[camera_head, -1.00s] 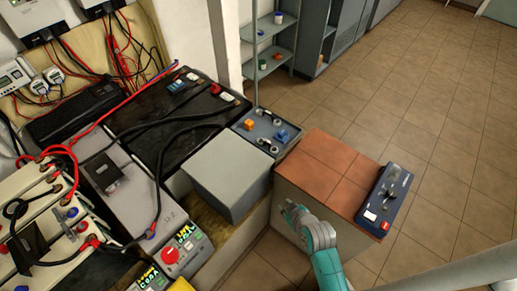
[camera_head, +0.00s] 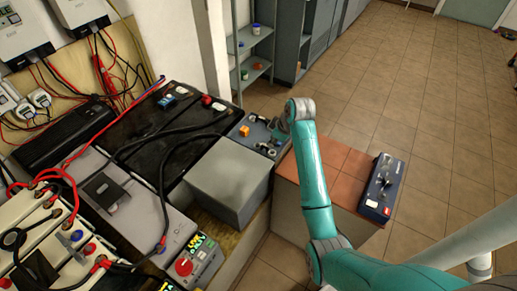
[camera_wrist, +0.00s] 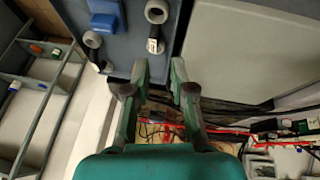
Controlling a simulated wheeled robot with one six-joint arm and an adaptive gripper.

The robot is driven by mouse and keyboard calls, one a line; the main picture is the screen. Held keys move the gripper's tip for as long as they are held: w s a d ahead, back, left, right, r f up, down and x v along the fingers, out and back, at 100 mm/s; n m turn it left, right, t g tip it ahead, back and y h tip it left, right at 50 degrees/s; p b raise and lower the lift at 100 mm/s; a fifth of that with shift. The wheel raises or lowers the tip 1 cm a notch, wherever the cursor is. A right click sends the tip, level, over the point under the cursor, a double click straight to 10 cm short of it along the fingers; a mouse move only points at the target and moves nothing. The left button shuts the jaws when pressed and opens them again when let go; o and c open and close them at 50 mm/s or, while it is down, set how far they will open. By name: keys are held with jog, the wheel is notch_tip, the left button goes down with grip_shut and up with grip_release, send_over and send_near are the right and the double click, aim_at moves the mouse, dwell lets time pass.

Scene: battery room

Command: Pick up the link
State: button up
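Two short links with grey ring ends lie on a blue-grey tray (camera_head: 232,133). In the wrist view, one link (camera_wrist: 155,30) lies just beyond the gap between my fingertips, and the other link (camera_wrist: 94,48) is to its left. One link also shows in the head view (camera_head: 266,150) at the tray's front. My gripper (camera_wrist: 159,70) is open and empty, with its fingers pointing toward the tray edge. In the head view it is at the tray's right side, and my arm hides part of the tray.
A red-tiled top (camera_head: 345,168) with a blue device (camera_head: 383,187) is to the right. Batteries and cables crowd the left.

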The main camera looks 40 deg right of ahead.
aim_at(264, 145)
jog(key=x, duration=0.6)
jog(key=w+x, duration=0.1)
jog(key=x, duration=0.3)
jog(key=shift+w+d+r, duration=0.15)
jog(key=shift+d+r, duration=0.05)
jog(key=shift+r, duration=0.1)
grip_shut()
